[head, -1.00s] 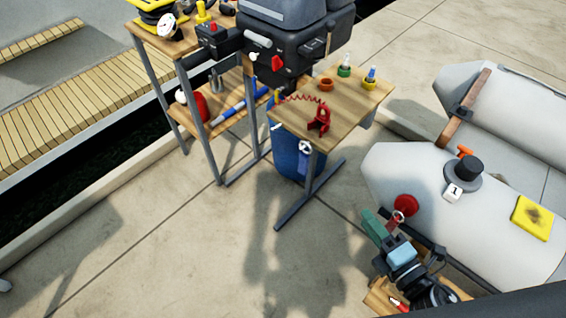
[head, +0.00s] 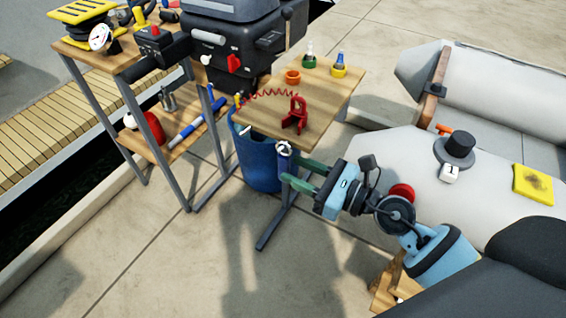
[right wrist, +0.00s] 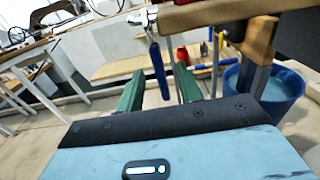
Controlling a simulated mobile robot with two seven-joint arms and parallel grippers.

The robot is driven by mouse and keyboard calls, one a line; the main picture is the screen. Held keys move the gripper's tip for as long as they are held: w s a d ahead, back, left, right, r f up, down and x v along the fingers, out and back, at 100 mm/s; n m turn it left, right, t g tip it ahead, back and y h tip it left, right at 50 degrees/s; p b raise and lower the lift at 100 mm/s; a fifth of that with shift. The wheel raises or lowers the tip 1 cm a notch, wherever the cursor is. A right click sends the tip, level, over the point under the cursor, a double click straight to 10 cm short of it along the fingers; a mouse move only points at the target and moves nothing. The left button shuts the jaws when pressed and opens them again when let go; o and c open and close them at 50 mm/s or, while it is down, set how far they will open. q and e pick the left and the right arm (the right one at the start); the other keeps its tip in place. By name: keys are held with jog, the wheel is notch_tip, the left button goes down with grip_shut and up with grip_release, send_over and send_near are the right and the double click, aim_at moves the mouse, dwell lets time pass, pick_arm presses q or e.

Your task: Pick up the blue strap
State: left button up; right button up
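The blue strap (head: 284,160) hangs straight down from the front edge of the small wooden table (head: 330,110), under a pale metal fitting. In the right wrist view the strap (right wrist: 158,70) hangs between the two green fingers, near their tips. My right gripper (head: 292,172) is open, with its fingers pointing left at the strap. It also shows in the right wrist view (right wrist: 159,90), with a clear gap on each side of the strap. I cannot tell whether either finger touches it. My left gripper is not in view.
A red clamp (head: 295,116) with a coiled red cord stands on the table. A blue bin (head: 256,160) stands below it, behind the strap. A grey inflatable boat (head: 370,150) lies to the right. The concrete floor in front is clear.

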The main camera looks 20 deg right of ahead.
aim_at(278, 162)
jog(key=shift+x, duration=2.85)
jog(key=shift+s+r, duration=0.1)
jog(key=shift+r, duration=0.05)
jog(key=shift+c, duration=0.5)
grip_shut()
